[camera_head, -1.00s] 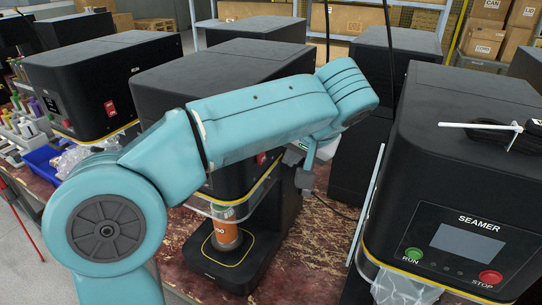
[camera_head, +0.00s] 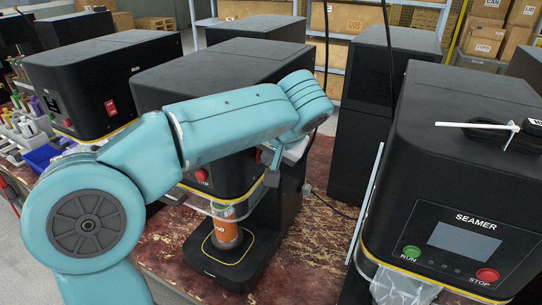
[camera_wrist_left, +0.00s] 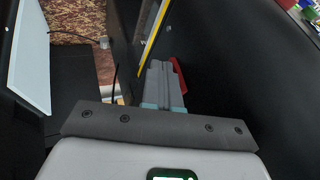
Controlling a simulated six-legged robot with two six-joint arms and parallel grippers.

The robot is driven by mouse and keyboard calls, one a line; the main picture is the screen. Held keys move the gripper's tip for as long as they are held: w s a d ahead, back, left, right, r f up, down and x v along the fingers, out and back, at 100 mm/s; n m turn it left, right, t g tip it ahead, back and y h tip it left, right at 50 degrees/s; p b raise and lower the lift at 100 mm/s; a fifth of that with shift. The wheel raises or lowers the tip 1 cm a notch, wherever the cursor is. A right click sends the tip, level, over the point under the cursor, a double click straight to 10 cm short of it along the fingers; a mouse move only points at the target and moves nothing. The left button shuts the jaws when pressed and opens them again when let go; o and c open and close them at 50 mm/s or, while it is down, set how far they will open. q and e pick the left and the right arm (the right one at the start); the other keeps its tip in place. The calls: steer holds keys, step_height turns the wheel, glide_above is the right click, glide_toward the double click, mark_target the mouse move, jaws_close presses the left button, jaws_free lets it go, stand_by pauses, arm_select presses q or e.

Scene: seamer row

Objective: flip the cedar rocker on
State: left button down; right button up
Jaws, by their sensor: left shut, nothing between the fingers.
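My left gripper (camera_head: 270,174) is at the side of the middle black seamer (camera_head: 222,75), partly behind my forearm. In the left wrist view its grey fingers (camera_wrist_left: 160,78) are closed together and empty. A red rocker (camera_wrist_left: 179,76) is right beside the fingertips there, partly hidden by them; whether they touch it I cannot tell. In the head view only a bit of red shows beside the gripper. Another red rocker (camera_head: 110,107) is on the side of the left black machine (camera_head: 90,75). I cannot read which is named cedar, nor the rocker's position. My right gripper is not in view.
An orange-labelled can (camera_head: 226,232) stands under the middle seamer's head. The right seamer (camera_head: 470,160) has a screen, RUN and STOP buttons, and a black cable and white rod on top. A blue bin (camera_head: 42,157) is at left. Bare worn tabletop (camera_head: 290,255) shows between machines.

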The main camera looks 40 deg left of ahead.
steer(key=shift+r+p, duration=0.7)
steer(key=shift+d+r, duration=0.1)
